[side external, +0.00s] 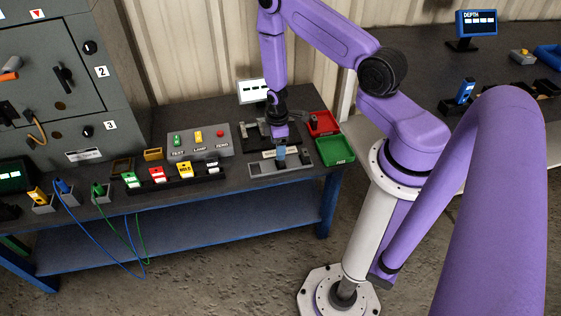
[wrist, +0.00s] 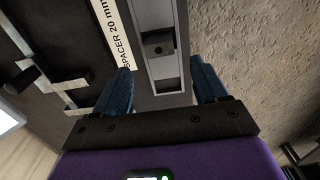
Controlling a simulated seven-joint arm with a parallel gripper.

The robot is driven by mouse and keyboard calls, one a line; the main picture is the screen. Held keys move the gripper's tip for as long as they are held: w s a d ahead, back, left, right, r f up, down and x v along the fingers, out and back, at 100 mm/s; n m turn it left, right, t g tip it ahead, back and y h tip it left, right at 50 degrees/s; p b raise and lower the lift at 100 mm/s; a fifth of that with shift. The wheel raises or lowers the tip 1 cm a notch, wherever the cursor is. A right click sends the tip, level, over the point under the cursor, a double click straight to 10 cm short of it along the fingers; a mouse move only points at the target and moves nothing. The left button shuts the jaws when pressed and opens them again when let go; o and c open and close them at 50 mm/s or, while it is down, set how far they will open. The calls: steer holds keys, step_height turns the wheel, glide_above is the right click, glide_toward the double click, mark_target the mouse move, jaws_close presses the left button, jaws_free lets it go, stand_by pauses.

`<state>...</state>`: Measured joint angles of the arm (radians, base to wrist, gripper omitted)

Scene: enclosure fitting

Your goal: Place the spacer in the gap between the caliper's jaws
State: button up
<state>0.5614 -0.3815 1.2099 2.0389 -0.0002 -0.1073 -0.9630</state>
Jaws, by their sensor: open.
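My gripper (side external: 280,156) is open above the grey slotted holder (side external: 262,170) at the bench's front edge. In the wrist view its blue fingers (wrist: 163,88) stand apart on either side of the holder (wrist: 172,72), with nothing held between them. A small dark grey block, apparently the spacer (wrist: 158,43), sits in a holder slot ahead of the fingertips. A label beside it reads "SPACER 20 mm" (wrist: 112,30). The caliper (side external: 254,131) lies on a dark base behind the holder. Part of it shows at the left of the wrist view (wrist: 76,98); its jaw gap is unclear.
A red bin (side external: 322,123) and a green bin (side external: 336,150) stand right of the holder. A grey button box (side external: 199,142) and a dark rack of coloured blocks (side external: 200,176) stand to the left. A small display (side external: 254,91) stands behind the caliper.

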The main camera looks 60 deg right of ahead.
steer(key=shift+f, duration=0.8)
steer(key=f, duration=0.3)
steer(key=shift+s+d+f, duration=0.25)
steer(key=shift+s+d, duration=0.1)
steer(key=shift+f, duration=0.8)
jaws_close()
steer(key=shift+r, duration=0.15)
